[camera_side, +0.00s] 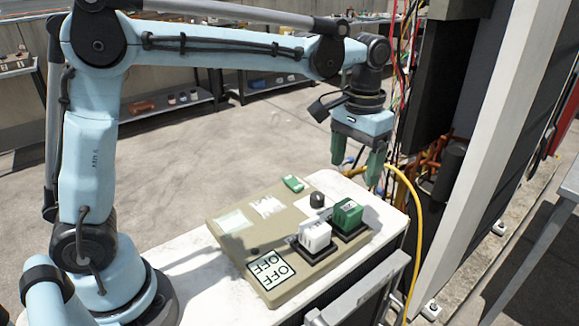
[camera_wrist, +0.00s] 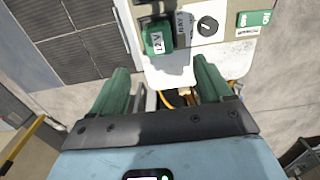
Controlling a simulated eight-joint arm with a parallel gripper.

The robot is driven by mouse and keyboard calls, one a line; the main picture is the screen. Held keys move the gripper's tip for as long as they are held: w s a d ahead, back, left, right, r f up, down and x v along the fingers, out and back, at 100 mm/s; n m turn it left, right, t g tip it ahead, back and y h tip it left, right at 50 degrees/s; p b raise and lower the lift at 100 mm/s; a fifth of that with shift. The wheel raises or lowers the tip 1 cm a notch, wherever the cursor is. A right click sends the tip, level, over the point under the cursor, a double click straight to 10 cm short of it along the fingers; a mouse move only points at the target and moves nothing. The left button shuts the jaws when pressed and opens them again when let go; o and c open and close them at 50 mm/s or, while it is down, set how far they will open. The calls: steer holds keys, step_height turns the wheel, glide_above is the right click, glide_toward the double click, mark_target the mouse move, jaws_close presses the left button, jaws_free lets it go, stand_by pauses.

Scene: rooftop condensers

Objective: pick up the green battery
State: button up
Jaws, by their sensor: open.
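The green battery (camera_side: 347,215) stands in a black holder at the right part of a beige board (camera_side: 228,252). In the wrist view the green battery (camera_wrist: 157,40) shows a white 12 V label, at the top, ahead of the fingers. My gripper (camera_side: 356,168) is open and empty, with green fingers pointing down. It hangs above the far right edge of the white bench, higher than the battery and apart from it. In the wrist view my gripper (camera_wrist: 161,68) has nothing between its fingertips.
A white block (camera_side: 314,236) stands in its own holder beside the battery. A yellow hose (camera_side: 414,200) and cables run close to the gripper's right.

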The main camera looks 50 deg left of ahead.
mark_target(349, 206)
step_height(349, 206, down, 6)
steer(key=shift+f, duration=0.15)
steer(key=shift+s+d+f, duration=0.1)
steer(key=shift+f, duration=1.25)
steer(key=shift+s+d+f, duration=0.1)
steer(key=shift+f, duration=1.2)
steer(key=c, duration=1.2)
steer(key=shift+r, duration=0.1)
